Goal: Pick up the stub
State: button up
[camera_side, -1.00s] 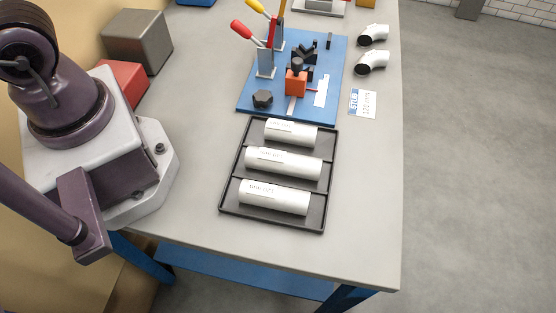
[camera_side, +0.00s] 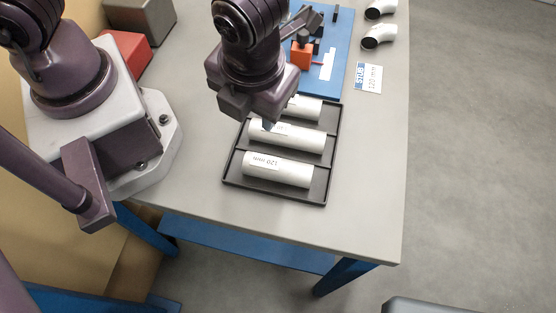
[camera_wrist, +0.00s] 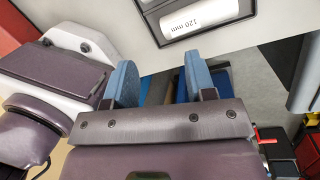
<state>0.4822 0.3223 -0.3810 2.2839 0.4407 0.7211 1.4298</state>
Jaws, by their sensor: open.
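Three white tubes lie side by side in a black tray (camera_side: 322,183). The front tube (camera_side: 290,176) has a label reading 120 mm. The middle tube (camera_side: 305,142) and the back tube (camera_side: 312,109) are partly covered by my arm and their labels are not readable. A card (camera_side: 368,78) on the bench reads STUB 120 mm. A 120 mm tube (camera_wrist: 192,18) shows beyond the fingers.
A blue fixture plate (camera_side: 337,60) with an orange block (camera_side: 301,55) stands behind the tray. Two white elbows, one of them (camera_side: 378,37) nearer, lie at the back right. A red box (camera_side: 126,52) is at the left. The bench front is clear.

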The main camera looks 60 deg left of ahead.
aim_at(276, 165)
jog(key=d+f+m, duration=0.1)
jog(key=f+m, duration=0.4)
jog(key=w+d+f+m, duration=0.1)
jog(key=f+m, duration=0.4)
jog(key=d+f+m+h, duration=0.1)
jog(key=f+m, duration=0.3)
jog(key=f, duration=0.1)
jog(key=shift+w+m+t, duration=0.3)
jog(key=shift+w+m, duration=0.05)
jog(key=shift+m, duration=0.05)
jog(key=c, duration=0.7)
